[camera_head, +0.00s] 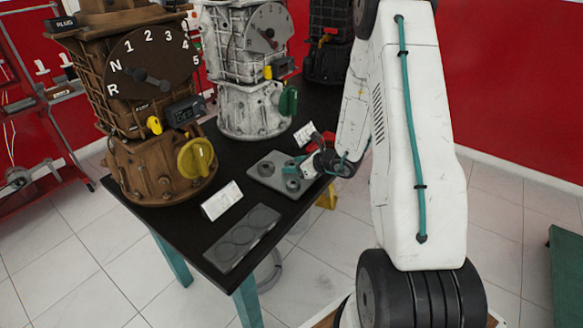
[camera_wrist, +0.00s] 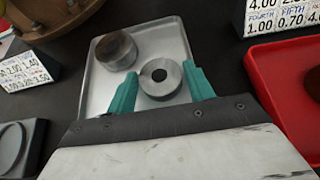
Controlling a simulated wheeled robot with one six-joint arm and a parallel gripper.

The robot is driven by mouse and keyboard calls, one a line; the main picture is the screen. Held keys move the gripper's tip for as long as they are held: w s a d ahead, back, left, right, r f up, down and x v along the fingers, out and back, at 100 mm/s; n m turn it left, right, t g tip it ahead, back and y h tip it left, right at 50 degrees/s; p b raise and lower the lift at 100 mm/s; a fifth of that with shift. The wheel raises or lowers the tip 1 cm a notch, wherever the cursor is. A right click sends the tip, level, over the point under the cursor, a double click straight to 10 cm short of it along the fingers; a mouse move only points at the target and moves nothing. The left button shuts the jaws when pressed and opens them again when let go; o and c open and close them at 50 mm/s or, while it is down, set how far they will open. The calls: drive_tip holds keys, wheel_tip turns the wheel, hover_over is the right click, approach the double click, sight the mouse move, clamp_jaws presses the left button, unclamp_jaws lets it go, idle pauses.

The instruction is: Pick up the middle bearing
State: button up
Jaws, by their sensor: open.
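A grey ring-shaped bearing (camera_wrist: 161,91) with a dark centre hole lies on a light grey tray (camera_wrist: 97,88). A wider brownish-topped cylindrical bearing (camera_wrist: 117,52) stands on the tray to its upper left. My gripper (camera_wrist: 160,72) is open, with one teal finger on each side of the grey bearing. Finger contact with it cannot be told. In the head view the tray (camera_head: 257,165) sits near the table's right edge, with small round parts on it. My gripper (camera_head: 308,163) is low over its right side and partly hides it.
A dark plate with round recesses (camera_head: 229,257) lies at the table's front. A white label card (camera_head: 222,200) stands between plate and tray. A brown engine trainer (camera_head: 140,100) and a white one (camera_head: 245,70) stand behind. A red tray (camera_wrist: 288,92) is at right in the wrist view.

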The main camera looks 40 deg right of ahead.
drive_tip(key=c, duration=0.7)
drive_tip(key=shift+r, duration=0.1)
